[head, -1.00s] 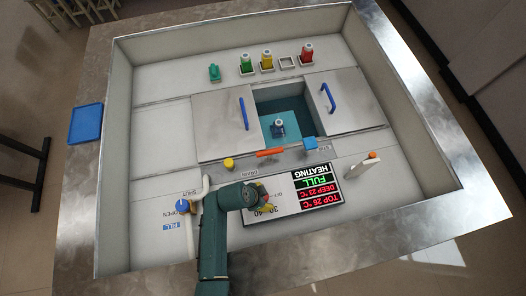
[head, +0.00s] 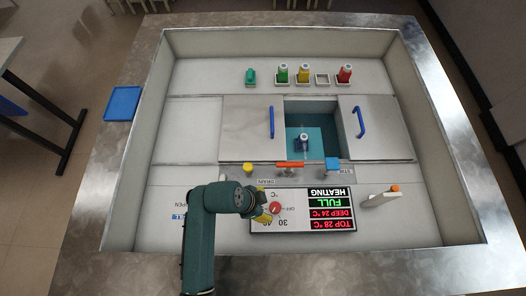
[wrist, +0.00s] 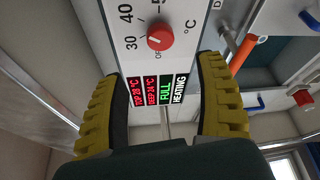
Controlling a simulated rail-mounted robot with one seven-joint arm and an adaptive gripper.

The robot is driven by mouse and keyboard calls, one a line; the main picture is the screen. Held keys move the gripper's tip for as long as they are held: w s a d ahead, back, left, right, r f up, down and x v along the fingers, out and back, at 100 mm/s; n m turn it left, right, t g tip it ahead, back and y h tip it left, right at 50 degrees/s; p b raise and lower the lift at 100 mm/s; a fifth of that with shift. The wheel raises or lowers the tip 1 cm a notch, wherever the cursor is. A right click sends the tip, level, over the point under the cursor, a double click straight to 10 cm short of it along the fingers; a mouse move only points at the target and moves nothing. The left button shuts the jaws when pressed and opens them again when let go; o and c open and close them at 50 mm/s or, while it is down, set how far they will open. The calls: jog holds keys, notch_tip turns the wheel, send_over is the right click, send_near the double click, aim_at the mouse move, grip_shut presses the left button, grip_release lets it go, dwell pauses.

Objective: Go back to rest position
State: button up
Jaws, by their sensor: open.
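My gripper (head: 264,205) is at the left end of the control panel (head: 318,224), beside the red dial knob (head: 276,208). In the wrist view its yellow ribbed fingers (wrist: 150,70) are spread apart with nothing held between them. The red knob (wrist: 160,37) shows beyond the fingertips, apart from them. The panel's display (wrist: 157,90) reads TOP 28 °C, DEEP 24 °C, FULL and HEATING. My arm comes up from the bottom of the head view and hides part of the bench's lower left.
Two lids with blue handles (head: 271,122) (head: 361,122) flank an open bath (head: 324,117) holding a small bottle (head: 304,143). An orange handle (head: 289,164) and an orange-tipped lever (head: 382,197) are nearby.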

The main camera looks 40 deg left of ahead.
dwell(0.4)
jog(key=w+d+r+m+t+p, duration=0.25)
jog(key=w+d+r, duration=0.3)
jog(key=r, duration=0.55)
jog(key=w+d+r+m+t+p, duration=0.1)
jog(key=w+d+r+t+p, duration=0.15)
jog(key=w+d+r, duration=0.6)
jog(key=w+d+r+m+t+p, duration=0.1)
jog(key=w+r+t+p, duration=0.2)
jog(key=r, duration=1)
jog(key=d+r+t+p, duration=0.1)
jog(key=d+r, duration=0.1)
jog(key=r, duration=0.4)
jog(key=d+r+t+p, duration=0.1)
jog(key=d+r, duration=0.2)
jog(key=r, duration=0.4)
jog(key=s+r+n+t+y, duration=0.1)
jog(key=s+r+n+t, duration=0.2)
jog(key=r, duration=0.7)
jog(key=s+r+n+t, duration=0.4)
jog(key=r+n, duration=0.3)
jog(key=r, duration=0.2)
jog(key=shift+s+r+t+y+p, duration=0.15)
jog(key=shift+r+t+y+p, duration=0.2)
jog(key=shift+t, duration=0.35)
jog(key=shift+a, duration=0.1)
dwell(0.3)
